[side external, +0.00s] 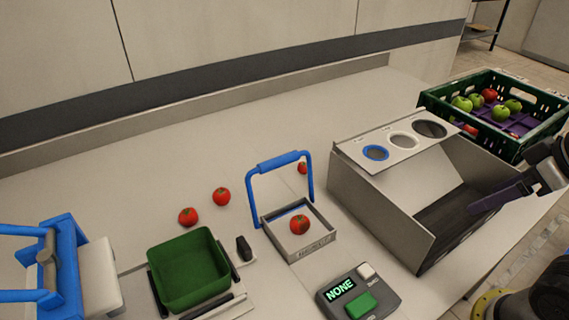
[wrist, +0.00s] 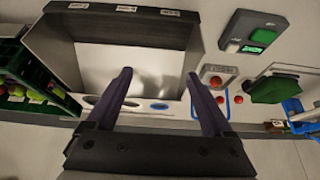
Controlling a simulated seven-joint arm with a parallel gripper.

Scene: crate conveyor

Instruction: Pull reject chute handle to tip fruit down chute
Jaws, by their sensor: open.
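A small grey tray (side external: 307,246) with a tall blue arched handle (side external: 279,161) stands mid-table, and a red tomato (side external: 299,224) lies in it. The handle stands upright at the tray's back. My gripper (side external: 480,206) is at the right, over the open grey metal bin (side external: 385,222), well apart from the handle. In the wrist view my gripper (wrist: 160,76) is open and empty, with the bin (wrist: 68,50) between and beyond its fingers. The small tray (wrist: 217,70) and its tomato (wrist: 215,82) are right of the fingers there. I cannot tell which part is the reject chute.
A panel with three round holes (side external: 402,141) tops the bin. A green crate (side external: 428,104) of apples stands at back right. A green tray (side external: 190,268), a control box (side external: 360,293) reading NONE and a blue-framed device (side external: 64,262) stand in front. Loose tomatoes (side external: 188,217) lie behind the green tray.

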